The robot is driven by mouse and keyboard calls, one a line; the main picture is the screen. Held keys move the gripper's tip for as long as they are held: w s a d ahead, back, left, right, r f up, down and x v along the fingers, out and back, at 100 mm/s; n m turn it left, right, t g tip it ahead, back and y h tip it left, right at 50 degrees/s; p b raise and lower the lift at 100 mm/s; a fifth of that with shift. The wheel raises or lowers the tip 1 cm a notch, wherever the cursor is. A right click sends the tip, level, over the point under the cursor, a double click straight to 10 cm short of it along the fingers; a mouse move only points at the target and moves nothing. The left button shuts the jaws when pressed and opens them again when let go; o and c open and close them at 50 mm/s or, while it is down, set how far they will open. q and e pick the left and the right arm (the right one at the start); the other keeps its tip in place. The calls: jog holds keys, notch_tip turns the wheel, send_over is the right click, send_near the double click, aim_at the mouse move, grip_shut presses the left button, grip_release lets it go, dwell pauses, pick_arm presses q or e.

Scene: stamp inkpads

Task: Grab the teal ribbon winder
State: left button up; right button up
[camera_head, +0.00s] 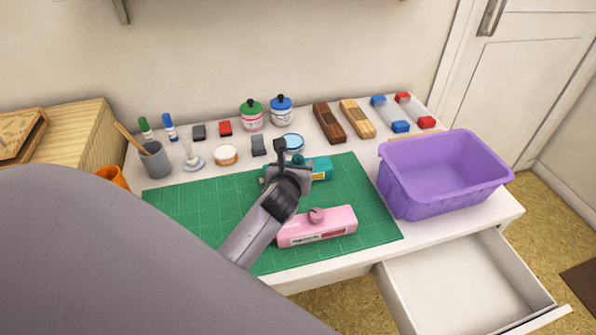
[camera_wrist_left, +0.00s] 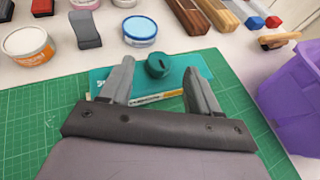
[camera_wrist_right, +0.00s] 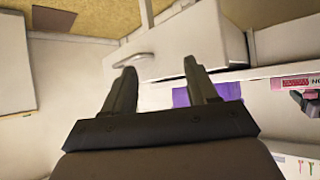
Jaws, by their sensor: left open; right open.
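The teal ribbon winder (camera_head: 321,169) lies on the green cutting mat (camera_head: 190,215), partly hidden behind my left gripper (camera_head: 288,163) in the head view. In the left wrist view the winder (camera_wrist_left: 176,80) shows its dark green round knob (camera_wrist_left: 158,66) between the two fingers of my left gripper (camera_wrist_left: 158,66). These fingers are open and hold nothing; I cannot tell how far above the winder they are. My right gripper (camera_wrist_right: 160,65) is open and empty in the right wrist view, and is not seen in the head view.
A pink winder-like box (camera_head: 330,228) lies on the mat nearer the front. A purple bin (camera_head: 445,178) stands to the right, above an open drawer (camera_head: 460,285). Ink jars, pads and wooden blocks line the back. A grey cup (camera_head: 155,161) stands at left.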

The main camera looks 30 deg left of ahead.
pick_arm(q)
jog(key=shift+x, duration=1.4)
grip_shut()
jog(key=shift+r, duration=0.2)
